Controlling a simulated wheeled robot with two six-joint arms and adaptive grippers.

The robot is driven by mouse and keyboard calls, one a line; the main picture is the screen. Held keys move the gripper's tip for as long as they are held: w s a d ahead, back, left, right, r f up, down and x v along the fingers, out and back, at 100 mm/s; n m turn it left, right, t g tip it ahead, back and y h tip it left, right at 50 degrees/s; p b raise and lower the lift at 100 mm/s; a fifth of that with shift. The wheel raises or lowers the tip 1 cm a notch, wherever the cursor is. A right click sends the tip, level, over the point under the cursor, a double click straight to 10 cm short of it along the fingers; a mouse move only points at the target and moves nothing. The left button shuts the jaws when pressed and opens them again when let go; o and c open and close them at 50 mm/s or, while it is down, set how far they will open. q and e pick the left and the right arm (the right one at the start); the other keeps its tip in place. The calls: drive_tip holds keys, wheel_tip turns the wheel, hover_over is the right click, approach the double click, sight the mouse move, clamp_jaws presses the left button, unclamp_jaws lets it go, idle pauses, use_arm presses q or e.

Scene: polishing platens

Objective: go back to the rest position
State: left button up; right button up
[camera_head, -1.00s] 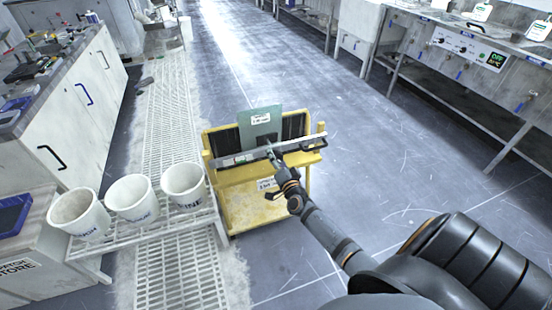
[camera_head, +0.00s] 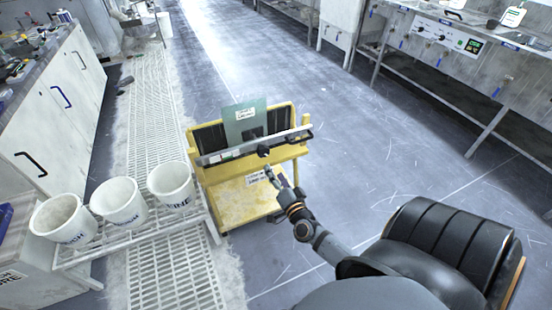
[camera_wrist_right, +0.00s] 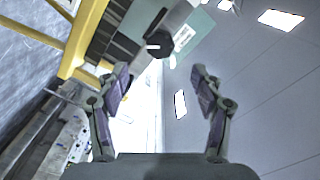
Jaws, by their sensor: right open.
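My right gripper (camera_head: 272,178) is in front of the yellow cart, just below and in front of its grey bar. In the right wrist view my right gripper (camera_wrist_right: 160,85) has its two fingers spread wide with nothing between them. The yellow cart (camera_head: 238,205) holds a green plate (camera_head: 240,125) with a white label, standing upright in a dark slotted rack. The plate also shows in the right wrist view (camera_wrist_right: 200,32), beyond the fingertips with a round black knob (camera_wrist_right: 159,44). My left gripper is not in view.
Three white buckets, one of them (camera_head: 170,182), stand on a white grated shelf (camera_head: 150,235) left of the cart. A white cabinet (camera_head: 50,125) is at the left. A steel bench with a control panel (camera_head: 447,37) runs along the right. The floor (camera_head: 370,140) between is open.

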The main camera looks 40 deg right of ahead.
drive_tip(key=shift+s, duration=0.1)
idle(0.4)
drive_tip(key=s+a+f+n+g+y, duration=0.1)
drive_tip(key=s+f+n+g, duration=0.3)
drive_tip(key=f, duration=0.7)
drive_tip(key=s+a+f+n+g+y, duration=0.2)
drive_tip(key=s+f, duration=0.4)
drive_tip(key=f, duration=0.5)
drive_tip(key=s+a+f+n+g+y, duration=0.1)
drive_tip(key=s+f+n+g, duration=0.3)
drive_tip(key=f, duration=0.7)
drive_tip(key=s+a+f+n+g, duration=0.1)
drive_tip(key=s+f+n+g, duration=0.3)
drive_tip(key=s, duration=0.7)
drive_tip(key=s+a+f+g, duration=0.1)
drive_tip(key=s+f+g, duration=0.1)
drive_tip(key=s+f, duration=0.65)
drive_tip(key=s+r+p, duration=0.2)
drive_tip(key=r+p, duration=0.5)
drive_tip(key=r, duration=0.1)
drive_tip(key=s+r+p, duration=0.2)
drive_tip(key=r+p, duration=0.6)
drive_tip(key=shift+s, duration=0.3)
drive_tip(key=shift+a, duration=0.1)
